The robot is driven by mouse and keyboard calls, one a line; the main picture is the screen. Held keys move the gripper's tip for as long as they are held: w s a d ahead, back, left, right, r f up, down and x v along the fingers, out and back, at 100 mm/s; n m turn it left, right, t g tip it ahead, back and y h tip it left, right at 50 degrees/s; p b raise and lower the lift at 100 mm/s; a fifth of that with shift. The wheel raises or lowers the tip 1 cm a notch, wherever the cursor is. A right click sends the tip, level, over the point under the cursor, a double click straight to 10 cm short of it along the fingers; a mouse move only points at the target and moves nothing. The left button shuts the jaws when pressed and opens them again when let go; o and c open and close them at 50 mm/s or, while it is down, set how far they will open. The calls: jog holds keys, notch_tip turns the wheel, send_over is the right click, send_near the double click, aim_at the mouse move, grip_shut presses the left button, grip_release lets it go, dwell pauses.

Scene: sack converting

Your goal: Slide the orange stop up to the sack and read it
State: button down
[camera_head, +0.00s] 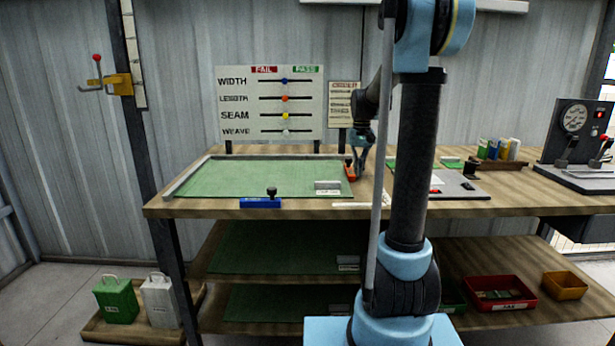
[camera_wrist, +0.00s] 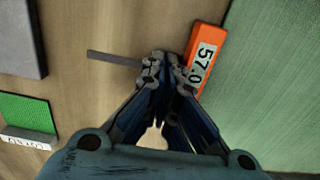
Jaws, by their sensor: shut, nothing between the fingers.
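The orange stop (camera_head: 349,169) stands at the right end of the green sack (camera_head: 260,180) on the bench. In the wrist view the orange stop (camera_wrist: 205,58) shows a white label reading 57.0, and its right side lies along or very near the edge of the green sack (camera_wrist: 275,90). My gripper (camera_wrist: 166,62) is shut and empty, its fingertips just left of the stop; whether they touch it I cannot tell.
A blue stop (camera_head: 260,202) with a black knob sits at the bench's front edge. A board (camera_head: 270,103) with WIDTH, LENGTH, SEAM and WEAVE sliders stands behind. A grey plate (camera_head: 455,186) lies to the right. A thin dark strip (camera_wrist: 113,58) lies left of my fingertips.

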jog(key=shift+f, duration=0.25)
jog(key=shift+s+f, duration=0.2)
jog(key=shift+f, duration=0.05)
dwell(0.8)
jog(key=shift+d, duration=0.25)
jog(key=shift+s+d+r, duration=0.1)
jog(key=shift+d+r, duration=0.05)
jog(key=shift+d, duration=0.7)
jog(key=shift+w+d+r, duration=0.1)
jog(key=shift+w+r, duration=0.15)
jog(key=shift+r, duration=0.2)
jog(key=shift+a+r, duration=0.15)
jog(key=shift+r, duration=0.6)
jog(key=shift+a+r, duration=0.1)
jog(key=shift+r, duration=2.6)
